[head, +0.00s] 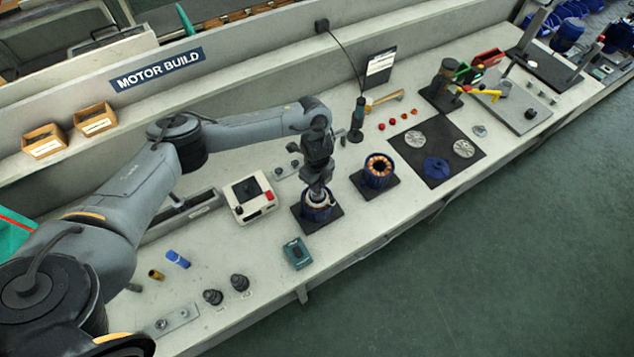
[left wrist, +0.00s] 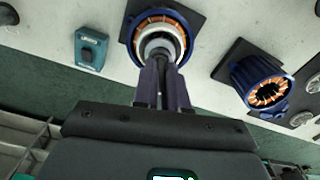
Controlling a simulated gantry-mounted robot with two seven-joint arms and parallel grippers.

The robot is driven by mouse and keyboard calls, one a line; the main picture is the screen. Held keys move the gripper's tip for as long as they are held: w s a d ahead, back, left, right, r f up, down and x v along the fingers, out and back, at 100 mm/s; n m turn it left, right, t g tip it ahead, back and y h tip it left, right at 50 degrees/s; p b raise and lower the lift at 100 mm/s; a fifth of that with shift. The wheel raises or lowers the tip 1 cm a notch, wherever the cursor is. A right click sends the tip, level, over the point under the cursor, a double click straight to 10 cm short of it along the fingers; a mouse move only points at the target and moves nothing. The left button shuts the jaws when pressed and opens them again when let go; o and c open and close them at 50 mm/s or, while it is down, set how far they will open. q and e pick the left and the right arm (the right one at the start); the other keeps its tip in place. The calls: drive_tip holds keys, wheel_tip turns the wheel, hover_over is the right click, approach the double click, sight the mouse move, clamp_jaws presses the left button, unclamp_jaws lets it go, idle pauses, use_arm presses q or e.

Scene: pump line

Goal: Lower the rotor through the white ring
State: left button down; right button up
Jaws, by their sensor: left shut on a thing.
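My left gripper (head: 317,186) points down over the near blue motor housing (head: 323,214), its fingers close together. In the left wrist view the fingers (left wrist: 161,62) are shut on the grey rotor (left wrist: 157,44), whose upper part shows between and behind the tips. The white ring (left wrist: 178,42) sits at the housing's mouth, inside the copper windings (left wrist: 163,20), and surrounds the rotor. The rotor looks roughly centred in the ring. How deep it sits is hidden, and I cannot tell whether it touches the ring. My right gripper is not in view.
A second blue housing with windings (head: 378,172) stands on a dark pad to the right. A teal box (head: 297,252) lies in front, and a white control box (head: 249,198) stands left. Two dark rotors (head: 240,282) stand nearer left. The front bench strip is mostly clear.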

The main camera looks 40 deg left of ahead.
use_arm(q)
drive_tip(key=shift+f, duration=0.25)
drive_tip(key=shift+f+b, duration=0.35)
drive_tip(key=shift+b, duration=0.05)
drive_tip(key=c, duration=0.8)
unclamp_jaws()
drive_tip(key=shift+f, duration=0.1)
drive_tip(key=shift+c, duration=0.2)
